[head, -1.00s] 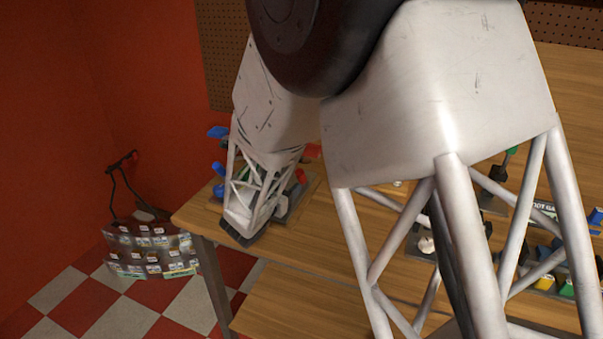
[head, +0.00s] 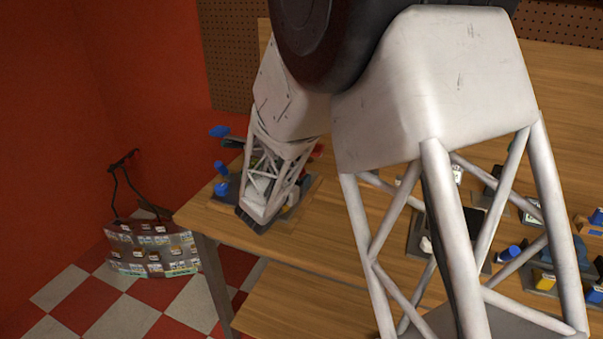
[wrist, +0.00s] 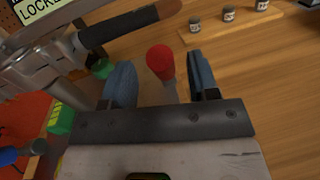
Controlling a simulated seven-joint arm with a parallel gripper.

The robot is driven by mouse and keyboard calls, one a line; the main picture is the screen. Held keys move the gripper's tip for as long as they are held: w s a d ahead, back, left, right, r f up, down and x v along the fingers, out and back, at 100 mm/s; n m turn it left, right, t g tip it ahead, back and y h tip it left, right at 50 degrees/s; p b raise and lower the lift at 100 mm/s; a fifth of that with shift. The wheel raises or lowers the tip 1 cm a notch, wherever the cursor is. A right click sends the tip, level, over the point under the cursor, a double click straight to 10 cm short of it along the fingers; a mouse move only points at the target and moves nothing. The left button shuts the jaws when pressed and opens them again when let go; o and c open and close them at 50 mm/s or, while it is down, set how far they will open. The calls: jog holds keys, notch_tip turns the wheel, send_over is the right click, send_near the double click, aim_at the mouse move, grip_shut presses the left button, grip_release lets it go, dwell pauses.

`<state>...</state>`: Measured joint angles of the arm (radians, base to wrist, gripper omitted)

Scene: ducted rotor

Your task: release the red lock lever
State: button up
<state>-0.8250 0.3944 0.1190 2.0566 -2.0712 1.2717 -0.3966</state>
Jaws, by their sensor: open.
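The red lock lever shows in the wrist view as a round red knob (wrist: 160,60) on a pale stem. My gripper (wrist: 161,75) is open, with one blue-grey finger on each side of the knob. The knob is between the fingers, nearer the middle, with a gap on both sides; I cannot tell its depth. In the head view a small red part (head: 317,151) shows behind my arm at the left end of the bench. My fingertips are hidden there by my own arm.
Several small jars (wrist: 228,14) stand on a wooden strip at the upper right. The wooden bench (wrist: 275,85) is clear on the right.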

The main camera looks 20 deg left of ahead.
jog(key=shift+w+d, duration=0.15)
jog(key=shift+w, duration=0.55)
jog(key=shift+w+d, duration=0.1)
jog(key=shift+w, duration=0.6)
jog(key=shift+c, duration=0.3)
grip_shut()
